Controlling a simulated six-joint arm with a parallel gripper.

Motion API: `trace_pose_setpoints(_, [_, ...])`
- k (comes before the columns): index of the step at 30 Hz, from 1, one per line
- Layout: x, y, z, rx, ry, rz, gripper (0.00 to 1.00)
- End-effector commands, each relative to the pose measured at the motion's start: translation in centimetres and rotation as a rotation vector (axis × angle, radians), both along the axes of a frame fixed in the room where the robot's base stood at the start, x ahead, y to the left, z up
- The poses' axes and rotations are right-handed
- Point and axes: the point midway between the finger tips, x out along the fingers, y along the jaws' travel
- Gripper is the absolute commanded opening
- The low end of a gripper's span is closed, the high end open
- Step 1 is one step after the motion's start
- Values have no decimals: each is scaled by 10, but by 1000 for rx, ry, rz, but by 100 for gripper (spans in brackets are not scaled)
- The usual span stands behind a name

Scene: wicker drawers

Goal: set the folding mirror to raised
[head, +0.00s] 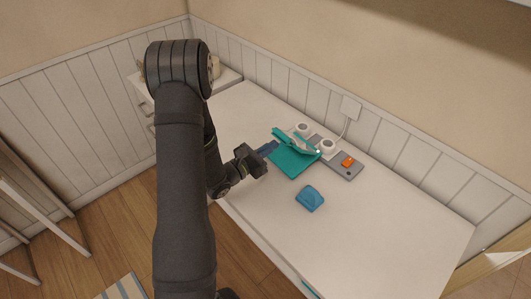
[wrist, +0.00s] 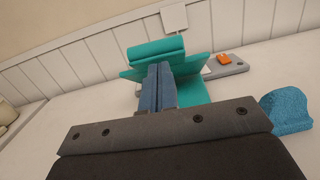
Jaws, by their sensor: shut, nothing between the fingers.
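The teal folding mirror (head: 293,159) lies on the white top, its base flat and its upper panel tilted partway up, seen from above. In the wrist view the teal mirror (wrist: 155,50) is straight ahead, with a rolled upper edge and a panel behind my fingers. My gripper (head: 268,148) is shut and empty, with its blue fingers at the left side of the mirror. In the wrist view my gripper (wrist: 160,76) hides the middle of the mirror. I cannot tell whether the fingertips touch the panel.
A grey power strip (head: 345,168) with an orange switch (head: 348,161) lies behind the mirror, with white plugs (head: 327,146) beside it. The white top (head: 385,225) is clear at the right.

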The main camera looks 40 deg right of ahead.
Motion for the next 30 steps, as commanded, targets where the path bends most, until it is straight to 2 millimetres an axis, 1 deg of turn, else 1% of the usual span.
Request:
trace_pose_setpoints(11, [0,-1,2,-1,-1,-1,0])
trace_pose_setpoints(18, [-1,-16,25,-3,-4,-2,0])
trace_pose_setpoints(20, [-2,-19,28,-2,-2,-2,0])
trace_pose_setpoints(30, [-1,-19,28,0,0,0,0])
